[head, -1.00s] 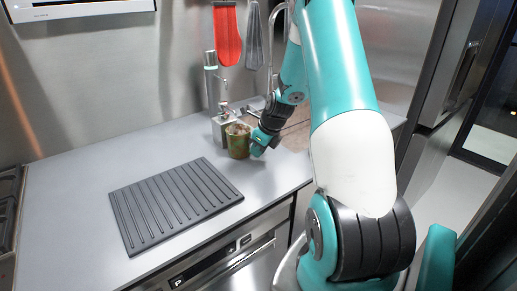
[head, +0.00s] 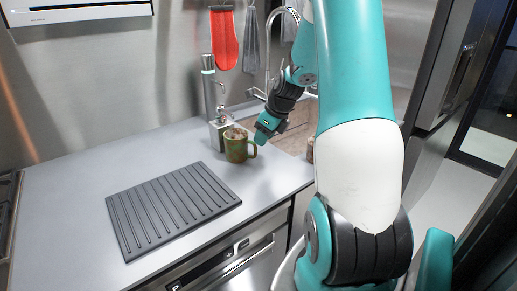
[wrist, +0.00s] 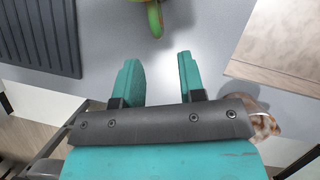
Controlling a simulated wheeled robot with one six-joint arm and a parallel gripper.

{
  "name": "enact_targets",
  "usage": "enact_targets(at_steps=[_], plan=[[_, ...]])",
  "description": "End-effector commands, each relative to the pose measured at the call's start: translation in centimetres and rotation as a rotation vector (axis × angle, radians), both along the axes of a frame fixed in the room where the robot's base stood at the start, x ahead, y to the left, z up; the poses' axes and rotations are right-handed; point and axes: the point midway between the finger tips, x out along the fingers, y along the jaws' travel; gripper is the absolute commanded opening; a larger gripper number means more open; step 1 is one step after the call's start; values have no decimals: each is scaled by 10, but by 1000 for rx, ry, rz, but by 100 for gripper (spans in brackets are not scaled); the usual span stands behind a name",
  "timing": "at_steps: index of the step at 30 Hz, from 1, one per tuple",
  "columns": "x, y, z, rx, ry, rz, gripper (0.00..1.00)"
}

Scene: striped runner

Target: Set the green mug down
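The green mug (head: 237,150) has brown patches and stands upright on the grey counter, beside the soap dispenser. Its handle points right, toward my gripper (head: 262,133). In the wrist view only part of the mug (wrist: 155,18) shows at the top edge, with its handle toward me. My gripper (wrist: 160,75) is open there, with two teal fingers apart and bare counter between them. The fingertips are clear of the handle, with a small gap.
A dark ribbed mat (head: 172,207) lies on the counter to the left of the mug. A soap dispenser (head: 220,132) and a tall bottle-like item (head: 210,88) stand behind the mug. A wooden board (wrist: 285,45) and a brown speckled glass (wrist: 264,124) are at right in the wrist view.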

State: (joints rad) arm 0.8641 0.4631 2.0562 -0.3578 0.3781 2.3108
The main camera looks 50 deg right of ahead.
Motion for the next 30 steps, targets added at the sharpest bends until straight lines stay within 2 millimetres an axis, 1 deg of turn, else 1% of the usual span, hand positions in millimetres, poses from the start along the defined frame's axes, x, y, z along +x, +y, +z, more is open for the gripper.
enact_targets(at_steps=[1,3,6,9,13,15,17,20,21,23,24,26,27,29,30], plan=[[-4,-1,10,-3,-2,-2,37],[-9,-2,21,-3,-1,-1,37],[-13,-2,33,-1,-1,0,37],[-16,-2,39,0,0,0,37],[-17,-1,42,-1,1,4,37],[-14,7,44,-10,-1,51,37],[-7,24,49,-36,-6,154,37],[6,80,62,-112,-26,481,37],[9,109,68,-154,-43,658,37],[9,158,78,-222,-74,955,37],[5,190,84,-271,-103,1159,37],[-6,235,91,-342,-154,1465,37],[-17,264,96,-389,-195,1668,37],[-37,303,102,-460,-269,1972,37],[-53,327,105,-505,-324,2167,37]])
